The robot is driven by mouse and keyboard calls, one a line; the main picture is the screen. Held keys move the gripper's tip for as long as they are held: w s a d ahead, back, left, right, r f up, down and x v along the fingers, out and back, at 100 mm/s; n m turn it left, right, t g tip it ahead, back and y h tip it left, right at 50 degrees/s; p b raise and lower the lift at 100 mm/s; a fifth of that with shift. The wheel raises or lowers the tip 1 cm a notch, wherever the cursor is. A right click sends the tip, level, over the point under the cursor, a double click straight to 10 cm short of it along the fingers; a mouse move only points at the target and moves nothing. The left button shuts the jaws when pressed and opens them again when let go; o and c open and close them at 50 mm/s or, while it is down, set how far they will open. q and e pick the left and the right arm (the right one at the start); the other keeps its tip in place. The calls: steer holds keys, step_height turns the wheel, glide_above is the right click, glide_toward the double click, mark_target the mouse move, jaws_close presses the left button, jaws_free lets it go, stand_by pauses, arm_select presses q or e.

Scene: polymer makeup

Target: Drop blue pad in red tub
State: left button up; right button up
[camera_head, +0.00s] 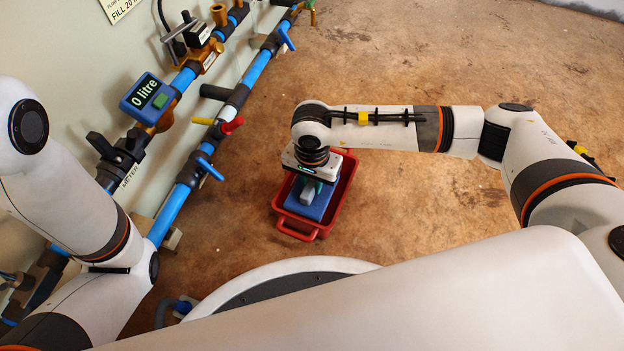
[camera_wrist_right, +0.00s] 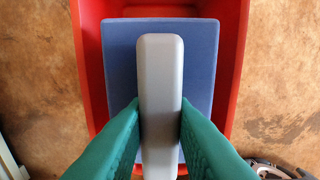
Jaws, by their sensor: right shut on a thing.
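The red tub (camera_head: 294,227) stands on the brown floor, with a handle at its near end. It also shows in the right wrist view (camera_wrist_right: 236,60). The blue pad (camera_head: 319,204) has a grey handle on top. In the right wrist view the pad (camera_wrist_right: 200,60) lies within the outline of the tub, with its grey handle (camera_wrist_right: 160,75) upright toward the camera. My right gripper (camera_wrist_right: 160,125) has its green fingers shut on the grey handle. Whether the pad touches the tub's bottom cannot be told. My left arm (camera_head: 70,220) shows at the left, but its gripper is not in view.
Blue pipes (camera_head: 172,210) with valves and a blue meter (camera_head: 148,100) reading "0 litre" run along the wall at left, close to the tub. The floor (camera_head: 420,60) behind and right of the tub is clear.

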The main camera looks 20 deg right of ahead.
mark_target(311, 183)
steer(key=o, duration=0.9)
steer(key=shift+r+p, duration=0.55)
steer(key=shift+p, duration=0.05)
step_height(311, 183, up, 12)
steer(key=p, duration=0.7)
steer(key=shift+a, duration=0.1)
